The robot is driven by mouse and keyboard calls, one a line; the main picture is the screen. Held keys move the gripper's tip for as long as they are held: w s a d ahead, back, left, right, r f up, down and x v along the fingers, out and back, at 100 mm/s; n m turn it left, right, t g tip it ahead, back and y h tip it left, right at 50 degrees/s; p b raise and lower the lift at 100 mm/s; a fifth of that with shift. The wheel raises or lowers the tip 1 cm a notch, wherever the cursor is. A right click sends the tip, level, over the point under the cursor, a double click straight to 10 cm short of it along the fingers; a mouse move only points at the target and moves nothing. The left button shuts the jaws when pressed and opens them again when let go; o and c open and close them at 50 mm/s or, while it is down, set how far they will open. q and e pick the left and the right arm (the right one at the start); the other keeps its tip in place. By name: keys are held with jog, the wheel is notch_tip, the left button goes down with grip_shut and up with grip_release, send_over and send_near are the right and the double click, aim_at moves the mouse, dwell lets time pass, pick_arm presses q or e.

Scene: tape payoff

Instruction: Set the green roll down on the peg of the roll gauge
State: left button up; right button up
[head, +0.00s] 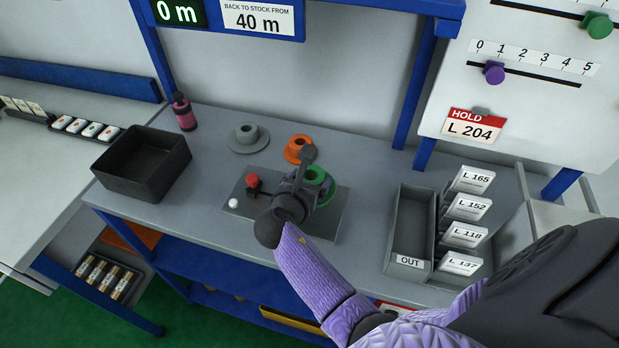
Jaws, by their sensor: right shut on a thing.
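The green roll (317,174) is a small ring of green tape around a grey core, at the middle of the bench. My right gripper (311,181) is shut on it, reaching in from the lower right. The roll appears over the right part of the roll gauge (327,220), a flat dark grey plate with a red button (252,181) and a white knob or lamp (234,203). The gauge's peg is hidden by my gripper and the roll, so I cannot tell whether the roll is around it or above it. My left gripper is out of view.
An orange roll (297,147) and a grey flanged holder (247,137) stand behind the gauge. A black bin (140,172) and a pink bottle (183,112) are at left. An OUT tray (407,265) and several label cards (468,207) are at right. The display (178,12) reads 0 m.

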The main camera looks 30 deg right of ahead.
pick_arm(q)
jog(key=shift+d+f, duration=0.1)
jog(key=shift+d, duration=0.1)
pick_arm(e)
jog(key=shift+f, duration=0.1)
jog(key=shift+f+b, duration=0.3)
jog(key=shift+f, duration=0.05)
jog(key=shift+f+b, duration=0.4)
jog(key=shift+f, duration=0.6)
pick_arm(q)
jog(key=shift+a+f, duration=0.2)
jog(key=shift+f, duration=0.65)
pick_arm(e)
jog(key=shift+f+b, duration=0.65)
jog(key=shift+b, duration=0.05)
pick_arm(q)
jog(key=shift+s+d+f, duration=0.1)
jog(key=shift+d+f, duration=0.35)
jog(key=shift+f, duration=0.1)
pick_arm(e)
jog(key=shift+f, duration=0.2)
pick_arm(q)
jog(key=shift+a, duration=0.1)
